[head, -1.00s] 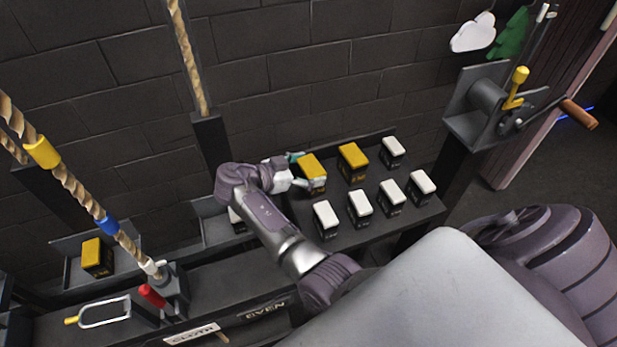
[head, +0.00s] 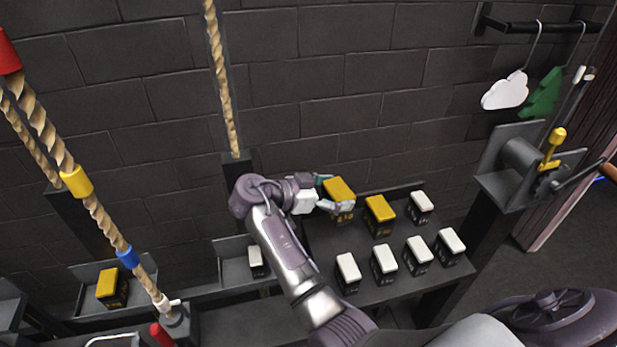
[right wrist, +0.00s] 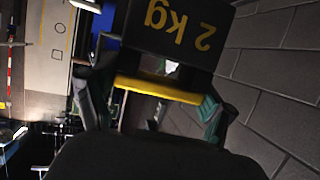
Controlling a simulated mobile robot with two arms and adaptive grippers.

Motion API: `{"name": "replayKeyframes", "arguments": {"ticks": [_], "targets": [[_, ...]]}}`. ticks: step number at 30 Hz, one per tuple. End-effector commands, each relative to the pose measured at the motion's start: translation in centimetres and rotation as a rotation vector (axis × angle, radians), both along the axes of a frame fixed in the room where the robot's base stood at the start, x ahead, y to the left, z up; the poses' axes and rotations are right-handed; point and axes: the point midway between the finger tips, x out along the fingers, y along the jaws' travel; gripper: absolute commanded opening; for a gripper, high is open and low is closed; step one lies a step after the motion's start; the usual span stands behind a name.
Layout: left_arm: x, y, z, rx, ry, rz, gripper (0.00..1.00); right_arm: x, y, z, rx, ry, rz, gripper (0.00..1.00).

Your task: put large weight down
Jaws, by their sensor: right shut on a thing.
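My right gripper (head: 328,195) is shut on a large dark weight with a yellow top (head: 340,189). It holds the weight slightly above the back left of the dark shelf (head: 375,292). In the right wrist view the held weight (right wrist: 178,32) reads "2 kg" upside down, with its yellow top (right wrist: 160,88) between the fingers. Another yellow-topped weight (head: 380,212) stands on the shelf just right of it. A third yellow-topped weight (head: 112,288) sits in the tray (head: 88,274) at the far left. My left gripper is not in view.
Several smaller white-topped weights (head: 384,262) stand on the shelf. One white-topped weight (head: 257,262) sits in the middle tray (head: 232,268). Ropes (head: 218,75) hang at left. A crank winch (head: 525,160) is at right, near a hanging cloud (head: 505,92) and tree (head: 543,95). A brick wall is behind.

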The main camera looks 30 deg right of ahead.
Motion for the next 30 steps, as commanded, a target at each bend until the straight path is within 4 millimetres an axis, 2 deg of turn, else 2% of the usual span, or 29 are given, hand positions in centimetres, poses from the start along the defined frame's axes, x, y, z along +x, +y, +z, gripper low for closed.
{"name": "replayKeyframes", "arguments": {"ticks": [1,3,11,15,20,23,26,30], "targets": [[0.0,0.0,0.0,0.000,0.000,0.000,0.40,0.1,0.0,0.8,-0.007,-0.012,0.000,0.14],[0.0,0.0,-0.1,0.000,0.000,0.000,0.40,0.1,0.0,1.2,-0.007,-0.010,-0.001,0.14],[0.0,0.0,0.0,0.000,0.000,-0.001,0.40,0.1,-1.2,1.1,0.000,-0.013,0.060,0.14],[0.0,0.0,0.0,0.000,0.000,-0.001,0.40,0.3,-2.6,1.1,0.012,-0.023,0.198,0.14],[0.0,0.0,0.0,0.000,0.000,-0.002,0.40,0.7,-2.9,1.5,0.015,-0.030,0.443,0.14],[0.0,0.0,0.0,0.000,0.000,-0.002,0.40,0.8,-1.9,2.0,0.007,-0.029,0.617,0.14],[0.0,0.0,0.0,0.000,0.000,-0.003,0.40,0.5,-0.1,2.6,-0.004,-0.025,0.800,0.14],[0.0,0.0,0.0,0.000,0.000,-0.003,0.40,-0.7,3.7,3.5,-0.017,-0.016,1.071,0.14]]}}
